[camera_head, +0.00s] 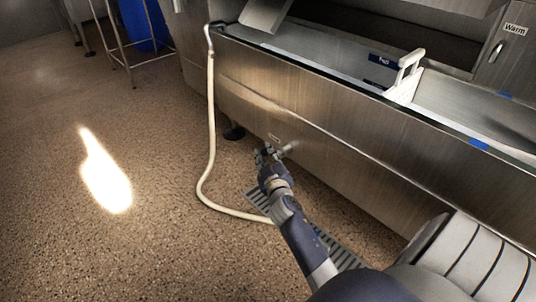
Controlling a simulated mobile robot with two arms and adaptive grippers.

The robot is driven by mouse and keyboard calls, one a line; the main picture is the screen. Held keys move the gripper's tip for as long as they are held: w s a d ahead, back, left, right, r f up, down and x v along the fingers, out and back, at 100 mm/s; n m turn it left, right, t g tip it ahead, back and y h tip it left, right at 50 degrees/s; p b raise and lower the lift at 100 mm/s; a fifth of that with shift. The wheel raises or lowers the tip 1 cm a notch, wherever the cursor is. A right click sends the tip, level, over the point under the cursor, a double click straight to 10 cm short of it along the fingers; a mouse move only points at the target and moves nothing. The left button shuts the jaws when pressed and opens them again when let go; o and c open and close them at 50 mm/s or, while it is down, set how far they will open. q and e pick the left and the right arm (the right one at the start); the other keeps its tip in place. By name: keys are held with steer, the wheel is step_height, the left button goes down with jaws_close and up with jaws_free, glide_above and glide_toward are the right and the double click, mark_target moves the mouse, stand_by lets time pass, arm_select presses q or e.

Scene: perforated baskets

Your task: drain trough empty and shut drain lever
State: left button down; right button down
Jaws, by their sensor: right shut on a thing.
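The long stainless steel trough (300,112) runs from upper left to lower right. Its inside looks grey, and I cannot tell how much water it holds. A small drain lever (288,149) sticks out low on its front wall, under a small label. My right gripper (267,154) is at the lever, and its fingers are shut on it. The fingers hide part of the lever, so its exact angle is hard to read. My left gripper is not in view.
A pale hose (211,130) hangs over the trough's left end and curves along the floor to a floor grate (345,257) under my right arm. A white divider with a handle (405,80) stands in the trough. A blue bin (143,25) is at the back left. The left floor is clear.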

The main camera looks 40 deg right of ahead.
steer(key=shift+a+f, duration=0.15)
steer(key=shift+a, duration=0.1)
steer(key=c, duration=1.6)
jaws_free()
steer(key=shift+w, duration=0.15)
steer(key=v, duration=1.2)
steer(key=shift+d, duration=0.1)
